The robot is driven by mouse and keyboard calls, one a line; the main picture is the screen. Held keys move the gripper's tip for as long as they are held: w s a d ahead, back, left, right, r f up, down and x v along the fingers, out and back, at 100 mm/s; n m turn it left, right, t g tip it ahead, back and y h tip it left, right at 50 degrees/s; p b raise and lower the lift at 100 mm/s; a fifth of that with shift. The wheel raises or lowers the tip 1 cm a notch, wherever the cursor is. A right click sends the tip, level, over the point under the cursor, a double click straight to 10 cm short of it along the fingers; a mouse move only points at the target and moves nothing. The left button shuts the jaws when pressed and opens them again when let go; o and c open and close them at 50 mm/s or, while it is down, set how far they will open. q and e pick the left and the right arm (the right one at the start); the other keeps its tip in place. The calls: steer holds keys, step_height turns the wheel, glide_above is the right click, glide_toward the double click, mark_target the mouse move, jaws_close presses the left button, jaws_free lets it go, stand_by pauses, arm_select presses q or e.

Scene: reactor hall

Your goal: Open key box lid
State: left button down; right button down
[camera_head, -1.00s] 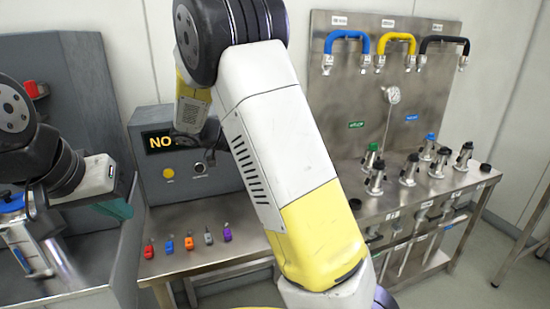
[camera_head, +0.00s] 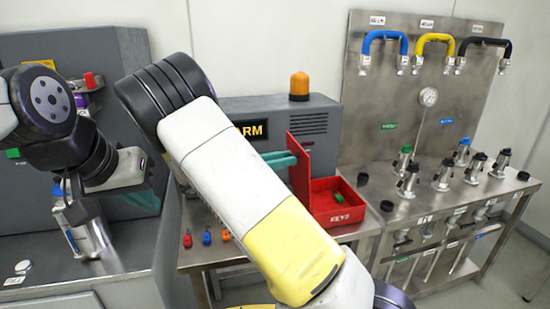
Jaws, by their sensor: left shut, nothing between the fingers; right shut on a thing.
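The red key box (camera_head: 343,217), marked KEYS, sits on the steel table in front of the grey alarm cabinet. Its red lid (camera_head: 301,168) stands upright along the box's left side, so the box is open. Inside I see a small green item (camera_head: 337,197) and dark bits. My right gripper (camera_head: 284,161) has teal fingers against the lid's left face near its upper edge and is shut on it. The rest of that gripper is hidden behind my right arm. My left gripper (camera_head: 144,203) is shut and empty at the left, away from the box.
The grey alarm cabinet (camera_head: 318,135) carries an orange beacon (camera_head: 299,86). Several coloured tags, including a red one (camera_head: 187,240), lie left of the box. A steel bench (camera_head: 400,207) with several dark-topped fittings stands right. A metal cylinder (camera_head: 90,238) is near my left arm.

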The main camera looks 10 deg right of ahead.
steer(key=shift+f, duration=0.1)
steer(key=c, duration=1.2)
jaws_free()
